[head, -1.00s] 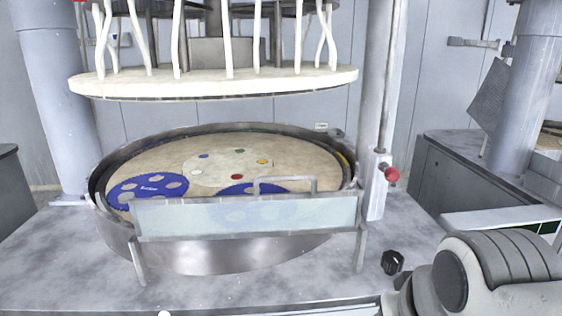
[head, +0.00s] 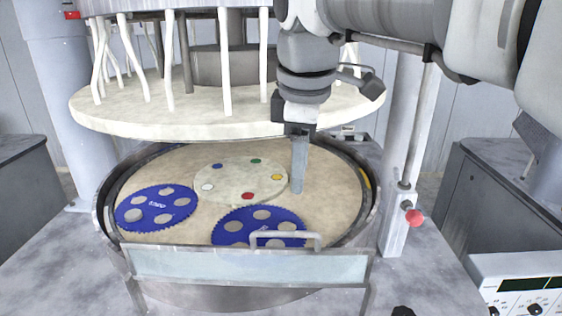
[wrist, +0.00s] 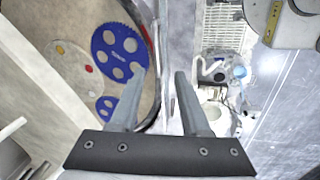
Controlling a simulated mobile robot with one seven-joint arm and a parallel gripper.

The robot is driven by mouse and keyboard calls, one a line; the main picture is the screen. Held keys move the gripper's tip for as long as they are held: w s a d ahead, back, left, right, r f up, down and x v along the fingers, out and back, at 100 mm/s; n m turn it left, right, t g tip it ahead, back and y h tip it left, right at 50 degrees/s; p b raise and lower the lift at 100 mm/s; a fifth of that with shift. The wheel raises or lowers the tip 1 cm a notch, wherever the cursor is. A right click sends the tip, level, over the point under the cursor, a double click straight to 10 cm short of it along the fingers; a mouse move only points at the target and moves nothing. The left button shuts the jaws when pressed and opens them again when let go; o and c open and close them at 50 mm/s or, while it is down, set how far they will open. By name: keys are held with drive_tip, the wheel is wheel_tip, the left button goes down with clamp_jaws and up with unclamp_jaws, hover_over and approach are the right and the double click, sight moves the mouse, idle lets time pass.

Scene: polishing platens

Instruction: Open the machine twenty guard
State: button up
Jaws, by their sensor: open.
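The guard (head: 190,265) is a clear panel in a grey frame. It stands upright across the front of the round lower platen (head: 330,180), with a grey bar handle (head: 285,236) on its top edge. My gripper (head: 298,188) points down over the platen, behind the guard and above the handle's level in the picture. It appears apart from the handle. In the wrist view my gripper (wrist: 155,78) is open, with nothing between its fingers held. A thin edge, seemingly of the guard, runs between them, but the handle is hard to make out there.
The cream upper platen (head: 220,122) hangs close behind my gripper. Blue toothed discs (head: 157,208) lie on the lower platen. A post with a red knob (head: 413,217) stands to the right, and a control panel (head: 520,285) sits at the lower right.

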drive_tip(key=w+a+r+n, duration=0.1)
drive_tip(key=a+r+n, duration=0.1)
approach(287, 232)
drive_tip(key=x, duration=0.8)
clamp_jaws()
idle(1.4)
